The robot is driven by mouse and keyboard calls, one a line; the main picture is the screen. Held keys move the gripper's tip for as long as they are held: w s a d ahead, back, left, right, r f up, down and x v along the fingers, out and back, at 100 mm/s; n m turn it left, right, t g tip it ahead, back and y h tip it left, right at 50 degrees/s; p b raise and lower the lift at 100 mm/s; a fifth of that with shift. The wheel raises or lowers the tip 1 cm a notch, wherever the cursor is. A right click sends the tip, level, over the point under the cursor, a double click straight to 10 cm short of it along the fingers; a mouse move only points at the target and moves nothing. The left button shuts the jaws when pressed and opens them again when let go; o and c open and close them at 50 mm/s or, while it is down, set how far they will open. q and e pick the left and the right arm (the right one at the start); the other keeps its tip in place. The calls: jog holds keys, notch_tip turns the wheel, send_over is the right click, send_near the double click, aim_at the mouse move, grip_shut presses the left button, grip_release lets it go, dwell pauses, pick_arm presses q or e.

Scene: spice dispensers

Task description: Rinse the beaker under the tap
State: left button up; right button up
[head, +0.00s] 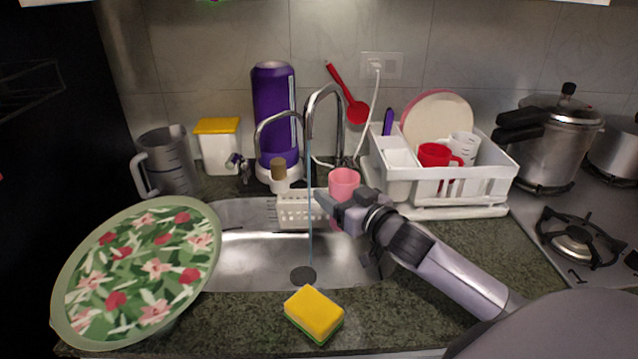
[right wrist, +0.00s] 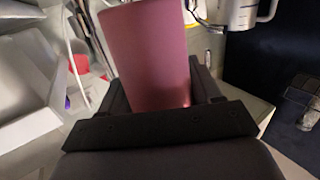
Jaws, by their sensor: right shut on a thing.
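The pink beaker (head: 344,181) is over the back right part of the sink (head: 240,250). My right gripper (head: 338,200) is shut on it and partly covers its lower part in the head view. In the right wrist view the beaker (right wrist: 148,55) stands between the two fingers. The curved metal tap (head: 323,95) is behind the sink, and a thin stream of water (head: 310,215) falls toward the drain (head: 303,275). The stream passes to the left of the beaker, apart from it in the head view. My left gripper is not in view.
A white dish rack (head: 460,190) stands right of the sink. A yellow sponge (head: 314,312) lies on the front counter edge. A large floral tray (head: 140,270) covers the sink's left side. A grey jug (head: 168,160) and purple bottle (head: 273,110) stand behind.

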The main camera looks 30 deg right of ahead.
aim_at(351, 188)
jog(key=shift+s+a+r, duration=0.15)
jog(key=shift+s+r, duration=0.9)
jog(key=shift+s, duration=0.2)
jog(key=shift+s+a+r, duration=0.15)
jog(key=shift+s+r, duration=0.85)
jog(key=shift+s, duration=0.25)
